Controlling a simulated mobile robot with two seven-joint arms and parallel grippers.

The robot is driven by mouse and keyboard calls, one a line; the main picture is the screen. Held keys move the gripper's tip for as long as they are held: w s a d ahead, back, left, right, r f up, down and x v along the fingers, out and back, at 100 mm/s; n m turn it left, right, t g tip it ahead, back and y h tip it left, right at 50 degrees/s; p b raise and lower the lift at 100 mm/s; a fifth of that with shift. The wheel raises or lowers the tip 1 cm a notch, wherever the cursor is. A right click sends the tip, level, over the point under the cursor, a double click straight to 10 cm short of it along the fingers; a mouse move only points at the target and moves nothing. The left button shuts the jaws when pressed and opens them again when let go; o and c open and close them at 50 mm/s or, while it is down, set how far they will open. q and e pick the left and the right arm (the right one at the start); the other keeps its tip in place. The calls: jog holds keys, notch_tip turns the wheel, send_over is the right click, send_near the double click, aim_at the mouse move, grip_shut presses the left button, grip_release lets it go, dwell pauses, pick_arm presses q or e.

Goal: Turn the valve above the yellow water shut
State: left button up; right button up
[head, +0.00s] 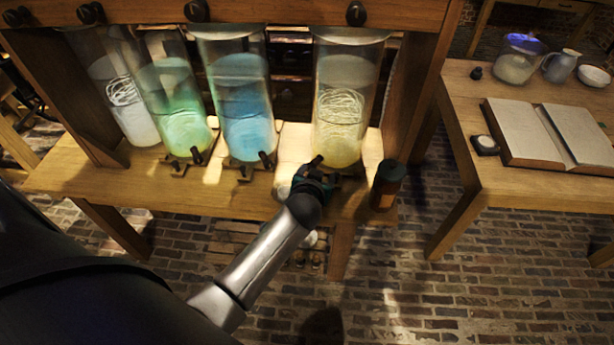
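The jar of yellow water (337,125) is the rightmost on the wooden stand, with a pale coil-like tangle inside. The dark valve knob (356,13) above it sits on the upper beam. A dark lever (317,161) shows low in front of this jar. My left gripper (318,178) is at the front of the shelf, beside or touching that lever and well below the upper knob. Its fingers are dark and small, so I cannot tell whether they are open or shut. My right gripper is not in view.
Blue (246,115), green (182,125) and whitish (128,105) jars stand to the left, with more dark knobs above. A dark canister (388,185) stands right of my gripper. A side table (480,190) holds an open book (525,135). Brick floor is in front.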

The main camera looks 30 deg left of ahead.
pick_arm(q)
jog(key=shift+s+a+f, duration=0.15)
jog(key=shift+f, duration=0.45)
jog(key=shift+s+a+f, duration=0.15)
jog(key=shift+f, duration=0.4)
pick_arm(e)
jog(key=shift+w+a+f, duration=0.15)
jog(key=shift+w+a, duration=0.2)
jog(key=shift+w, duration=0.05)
pick_arm(q)
jog(key=s+d+f+m+g+h+b, duration=0.1)
jog(key=s+d+f+g+b, duration=0.15)
jog(key=s+f, duration=0.75)
jog(key=s+d+f+m+g+h+b, duration=0.1)
jog(key=s+f+m+g+h+b, duration=0.15)
jog(key=s+f, duration=0.7)
jog(key=s+f+g+b, duration=0.2)
jog(key=s+f, duration=0.7)
jog(key=s, duration=0.2)
jog(key=s+d+f+g+b, duration=0.1)
jog(key=s+f+g+b, duration=0.1)
jog(key=s+f, duration=0.7)
jog(key=s+g, duration=0.1)
jog(key=s, duration=0.2)
jog(key=shift+f+m, duration=0.2)
jog(key=shift+m, duration=0.15)
jog(key=shift+s, duration=0.25)
jog(key=shift+c, duration=0.3)
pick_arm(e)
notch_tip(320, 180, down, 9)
